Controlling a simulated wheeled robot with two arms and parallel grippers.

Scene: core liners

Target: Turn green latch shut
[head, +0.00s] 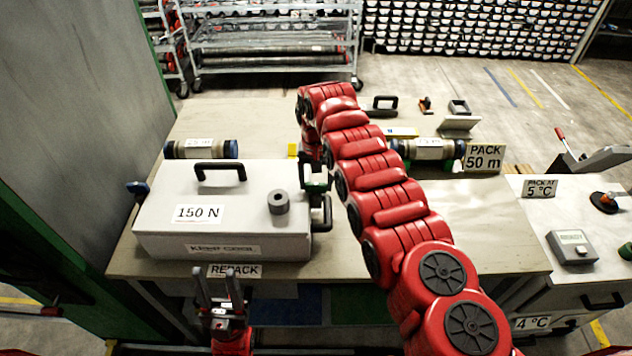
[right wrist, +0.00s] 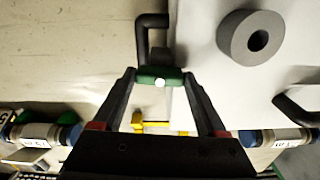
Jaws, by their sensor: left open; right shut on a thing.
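The green latch (head: 318,185) is at the right side of the light grey case (head: 160,235) labelled "150 N". In the right wrist view the green latch (right wrist: 147,73) lies crosswise between my two fingertips. My right gripper (right wrist: 160,80) is shut on it, one finger at each end. In the head view my right gripper (head: 314,172) is partly hidden by its red arm. My left gripper (head: 215,271) is open and empty, fingers upward, in front of the case near the "REPACK" label.
A dark handle (head: 220,168) and a grey ring (head: 278,202) are on the case top. A dark side handle (head: 327,213) is near the latch. Capped core tubes (head: 200,149) and (head: 428,149) lie behind. Bare table (head: 480,235) is on the right.

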